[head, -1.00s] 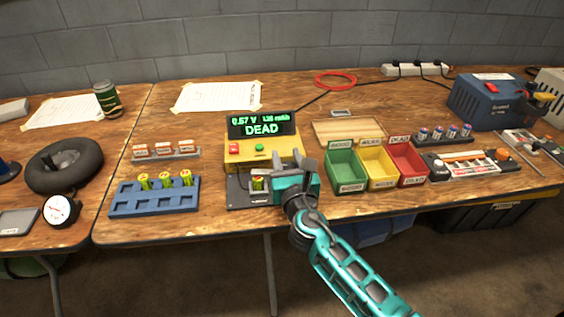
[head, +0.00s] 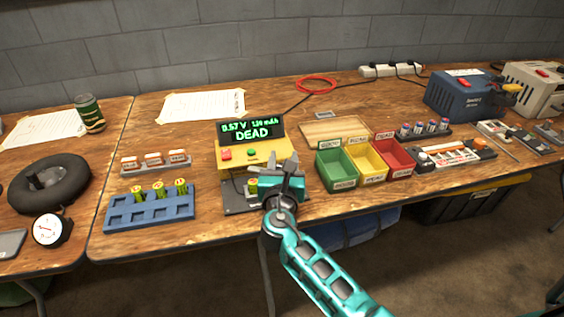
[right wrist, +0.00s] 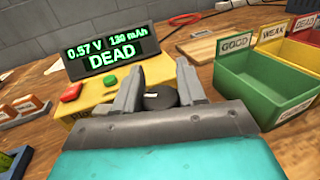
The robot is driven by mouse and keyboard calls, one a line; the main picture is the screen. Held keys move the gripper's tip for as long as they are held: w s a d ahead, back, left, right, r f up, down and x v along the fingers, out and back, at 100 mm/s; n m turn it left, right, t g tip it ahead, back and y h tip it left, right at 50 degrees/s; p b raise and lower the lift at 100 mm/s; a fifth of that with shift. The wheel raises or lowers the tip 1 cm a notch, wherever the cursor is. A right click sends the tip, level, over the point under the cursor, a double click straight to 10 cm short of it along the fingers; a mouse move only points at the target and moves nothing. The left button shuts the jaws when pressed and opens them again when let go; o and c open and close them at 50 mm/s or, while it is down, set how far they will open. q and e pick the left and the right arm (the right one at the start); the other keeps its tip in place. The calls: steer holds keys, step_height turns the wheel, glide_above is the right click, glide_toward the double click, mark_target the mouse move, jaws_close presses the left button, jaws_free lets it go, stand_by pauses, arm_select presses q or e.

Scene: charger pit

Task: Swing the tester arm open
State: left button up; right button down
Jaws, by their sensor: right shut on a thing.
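The yellow tester (head: 230,158) stands on the bench, its screen (head: 252,130) reading 0.57 V, 130 mAh, DEAD in green. It also shows in the right wrist view (right wrist: 133,83). A green-yellow battery (head: 253,187) sits at the tester's dark base, left of my gripper. My right gripper (head: 289,172) is at the tester's front right corner. In the right wrist view its fingers are closed about a round black knob (right wrist: 160,98), which I take for the tester arm's handle. The rest of that arm is mostly hidden by the gripper. My left gripper is not in view.
Green (head: 336,170), yellow (head: 364,164) and red (head: 394,156) sorting bins stand close right of the gripper. A blue battery rack (head: 150,212) with several slots lies left of the tester. Bare wood lies in front of the bins.

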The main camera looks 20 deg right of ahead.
steer(key=shift+d+r+m+g+h, duration=0.15)
steer(key=shift+m+g+h, duration=0.55)
steer(key=shift+h, duration=0.4)
steer(key=c, duration=0.7)
jaws_free()
steer(key=shift+c, duration=0.2)
steer(key=shift+s, duration=0.1)
